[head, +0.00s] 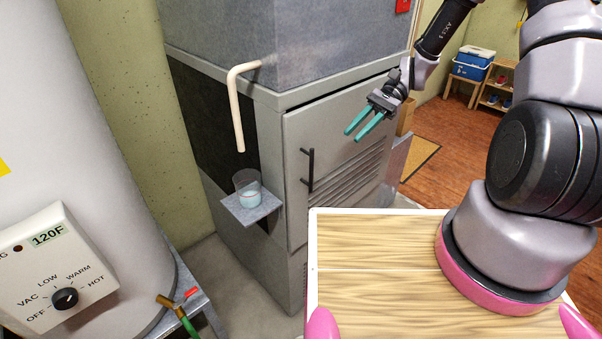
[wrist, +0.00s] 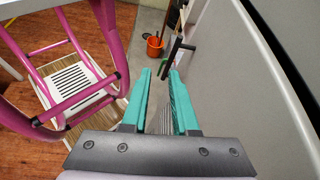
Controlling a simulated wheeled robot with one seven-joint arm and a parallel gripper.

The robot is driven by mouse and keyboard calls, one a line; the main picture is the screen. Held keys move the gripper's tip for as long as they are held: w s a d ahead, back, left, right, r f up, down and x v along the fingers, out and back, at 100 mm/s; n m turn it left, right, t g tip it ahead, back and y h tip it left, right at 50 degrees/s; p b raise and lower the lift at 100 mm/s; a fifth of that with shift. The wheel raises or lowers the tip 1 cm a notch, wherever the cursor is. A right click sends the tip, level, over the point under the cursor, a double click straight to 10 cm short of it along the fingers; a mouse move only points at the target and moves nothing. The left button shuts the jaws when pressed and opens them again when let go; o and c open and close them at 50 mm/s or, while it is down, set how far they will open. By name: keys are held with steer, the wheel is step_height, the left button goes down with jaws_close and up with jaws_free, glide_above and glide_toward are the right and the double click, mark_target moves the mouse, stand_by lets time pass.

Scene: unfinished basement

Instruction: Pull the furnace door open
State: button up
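The furnace (head: 222,130) is a tall grey metal cabinet in the middle of the head view. Its door (head: 345,118) is a light grey panel with slats low on it and looks shut, with a dark line along its top edge. A black vertical bar handle (head: 310,170) is near the door's left edge. My gripper (head: 354,136) has teal fingers, open and empty, in front of the upper door, to the right of and above the handle. In the wrist view, the handle (wrist: 172,58) shows ahead, just beyond the fingertips (wrist: 162,74), with the door (wrist: 225,75) on the right.
A clear cup (head: 247,190) stands on a small shelf (head: 262,208) on the furnace's side, below a bent white pipe (head: 236,105). A water heater (head: 75,120) stands at left. A blue cooler (head: 472,65) is far right. An orange bucket (wrist: 155,46) stands beyond the handle.

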mark_target(301, 173)
steer(key=s+a+f+m+g+y, duration=0.25)
steer(key=a+f+y, duration=0.25)
steer(key=f, duration=0.3)
steer(key=shift+m+t, duration=0.25)
steer(key=x, duration=1)
steer(key=shift+w+a, duration=0.25)
steer(key=shift+a, duration=0.15)
jaws_close()
stand_by(0.4)
